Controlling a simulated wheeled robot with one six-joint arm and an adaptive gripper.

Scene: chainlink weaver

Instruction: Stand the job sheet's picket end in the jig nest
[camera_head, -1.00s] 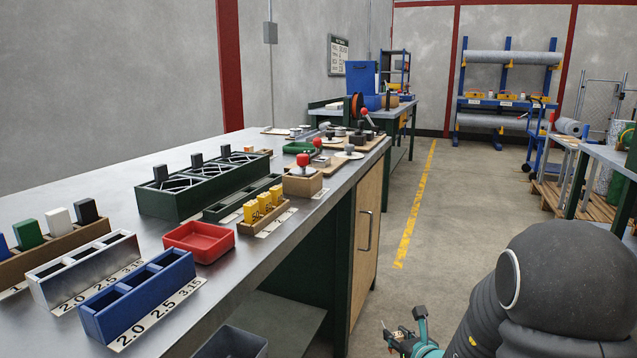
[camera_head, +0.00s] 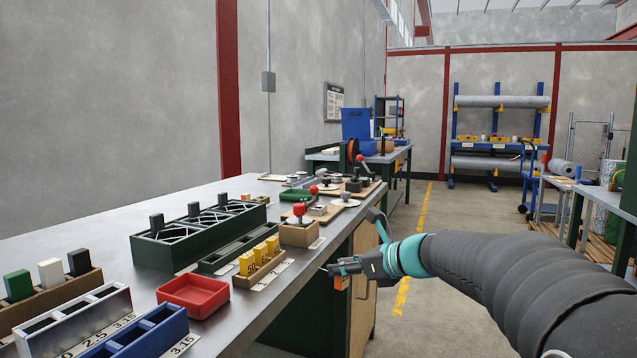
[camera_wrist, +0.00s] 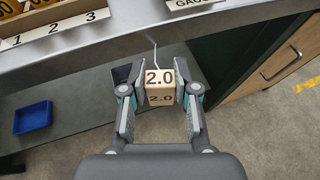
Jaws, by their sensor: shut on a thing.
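My gripper (camera_head: 345,270) is beside the bench's front edge, over the aisle side. In the wrist view my gripper (camera_wrist: 160,92) is shut on a small light-wood block (camera_wrist: 160,88) marked 2.0 on two faces. A thin pale wire end rises from behind the block's top; I cannot tell how it is fixed. In the head view only a small orange-brown part of the block shows under the fingers. A wall board (camera_head: 335,103), possibly the job sheet, is too small to read. Fixtures with red-knobbed levers (camera_head: 314,190) stand on the bench; I cannot tell which is the jig nest.
The bench (camera_head: 225,318) carries a red tray (camera_head: 193,294), a blue rack (camera_head: 140,335), a white rack, a long green rack (camera_head: 197,238), and yellow blocks in a wooden holder (camera_head: 258,262). A blue bin (camera_wrist: 33,117) sits on the lower shelf. The aisle floor is clear.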

